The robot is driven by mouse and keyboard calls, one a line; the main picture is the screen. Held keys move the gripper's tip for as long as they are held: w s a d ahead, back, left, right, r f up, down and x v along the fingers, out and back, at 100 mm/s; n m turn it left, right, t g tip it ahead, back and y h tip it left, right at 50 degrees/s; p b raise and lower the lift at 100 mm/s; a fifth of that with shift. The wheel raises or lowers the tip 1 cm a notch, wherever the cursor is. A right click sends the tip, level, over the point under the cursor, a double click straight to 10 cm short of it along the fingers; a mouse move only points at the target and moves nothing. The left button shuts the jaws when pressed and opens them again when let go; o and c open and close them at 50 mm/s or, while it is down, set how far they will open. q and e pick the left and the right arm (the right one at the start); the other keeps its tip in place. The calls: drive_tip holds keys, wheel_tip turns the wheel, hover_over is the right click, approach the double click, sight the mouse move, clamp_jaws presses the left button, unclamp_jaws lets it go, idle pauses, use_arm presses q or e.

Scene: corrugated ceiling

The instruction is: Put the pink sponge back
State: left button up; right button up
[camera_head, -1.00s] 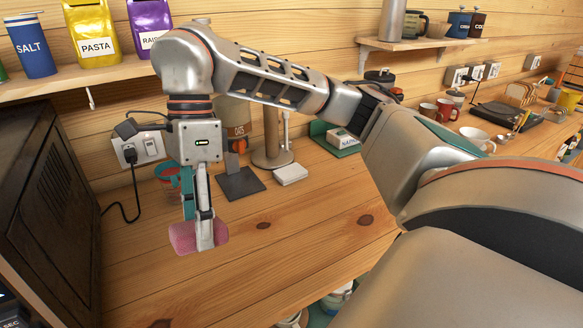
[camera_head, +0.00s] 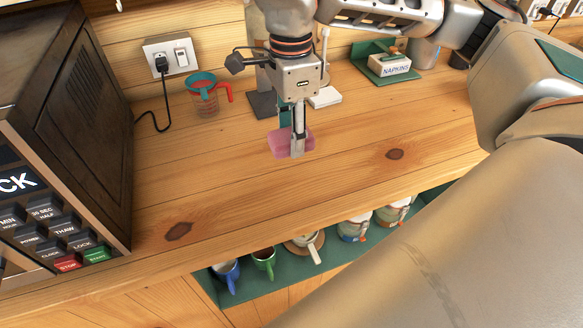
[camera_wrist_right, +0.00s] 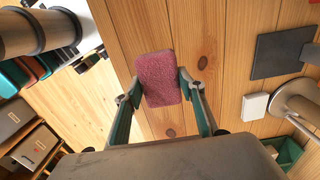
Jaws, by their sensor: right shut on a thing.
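The pink sponge (camera_head: 277,144) is held over the wooden counter in the head view. It also fills the space between the fingers in the wrist view (camera_wrist_right: 158,76). My right gripper (camera_head: 293,148) points down and is shut on the sponge, with a finger on each side. I cannot tell how high the sponge is above the counter. My left gripper is not in view.
A microwave (camera_head: 85,130) stands at the left. Measuring cups (camera_head: 203,96), a dark slab (camera_head: 263,104), a white block (camera_head: 325,97) and a napkin box (camera_head: 390,65) stand behind. Mugs (camera_head: 264,262) sit on the shelf below. The front counter (camera_head: 235,205) is clear.

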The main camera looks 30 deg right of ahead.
sight(291, 179)
wheel_tip(291, 179, down, 10)
drive_tip(key=shift+f, duration=0.1)
idle(0.4)
drive_tip(key=shift+f, duration=0.1)
drive_tip(key=o, duration=1)
wheel_tip(291, 179, up, 12)
drive_tip(key=shift+r, duration=0.15)
drive_tip(key=shift+s, duration=0.1)
